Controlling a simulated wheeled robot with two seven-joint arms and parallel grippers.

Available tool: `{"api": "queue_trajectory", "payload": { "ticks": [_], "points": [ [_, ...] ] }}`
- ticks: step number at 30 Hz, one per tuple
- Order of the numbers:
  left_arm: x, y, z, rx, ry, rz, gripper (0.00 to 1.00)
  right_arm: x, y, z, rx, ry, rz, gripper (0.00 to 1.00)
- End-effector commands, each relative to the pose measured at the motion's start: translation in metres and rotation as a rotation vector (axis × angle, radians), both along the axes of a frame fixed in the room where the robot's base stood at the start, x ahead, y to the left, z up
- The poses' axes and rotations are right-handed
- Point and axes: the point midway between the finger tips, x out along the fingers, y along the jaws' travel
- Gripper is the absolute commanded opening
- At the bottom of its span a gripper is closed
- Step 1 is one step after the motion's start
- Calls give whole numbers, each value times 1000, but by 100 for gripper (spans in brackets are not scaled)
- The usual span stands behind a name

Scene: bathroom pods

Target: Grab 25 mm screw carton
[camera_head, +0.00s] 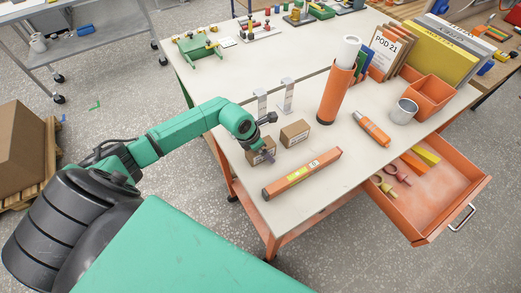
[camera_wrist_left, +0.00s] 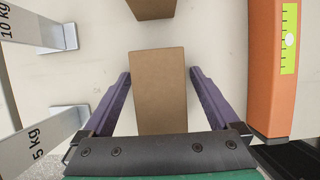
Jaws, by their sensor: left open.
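A small brown carton (camera_wrist_left: 158,92) lies between the two purple fingers of my left gripper (camera_wrist_left: 160,75) in the left wrist view, with a gap on each side. In the head view the same carton (camera_head: 257,158) is on the bench, partly covered by my left gripper (camera_head: 266,154). The gripper is open. A second brown carton (camera_head: 295,132) sits just behind and to the right; its edge shows at the top of the wrist view (camera_wrist_left: 152,8). Labels on both are too small to read, so I cannot tell which is 25 mm.
An orange spirit level (camera_head: 302,174) lies to the right of the nearer carton. Two metal brackets (camera_head: 287,95), marked 5 kg and 10 kg in the wrist view, stand at the left. An orange tube (camera_head: 335,97) stands behind. An open drawer (camera_head: 450,200) juts out at right.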

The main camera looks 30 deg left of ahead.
Motion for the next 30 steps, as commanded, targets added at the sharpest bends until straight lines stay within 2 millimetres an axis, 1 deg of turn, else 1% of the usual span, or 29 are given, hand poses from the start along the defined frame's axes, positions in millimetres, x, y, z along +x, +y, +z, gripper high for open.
{"api": "queue_trajectory", "payload": {
  "ticks": [10, 11, 12, 14, 15, 18, 26, 30],
  "points": [
    [0, 0, -4, -1, -1, 0, 95, 4, 1, -6, 1, -6, 1, 100],
    [0, 0, -4, -1, -1, 1, 87, 4, 1, -5, 1, -6, 1, 100],
    [0, 0, -3, -1, -1, 1, 72, 4, 1, -5, 1, -7, 1, 100],
    [0, 0, -3, -1, -1, 1, 49, 5, 1, -5, 1, -7, 1, 100],
    [0, 0, -3, 0, 0, 1, 34, 5, 1, -5, 2, -8, 1, 100],
    [0, 0, -3, 0, 0, 1, 0, 5, 1, -5, 1, -9, 1, 100],
    [0, 0, -2, -1, -2, 1, 0, 6, 0, -4, 1, -10, 1, 100],
    [0, 0, 6, -2, -1, 1, 0, 6, 0, 6, 0, -10, 1, 100]
  ]
}}
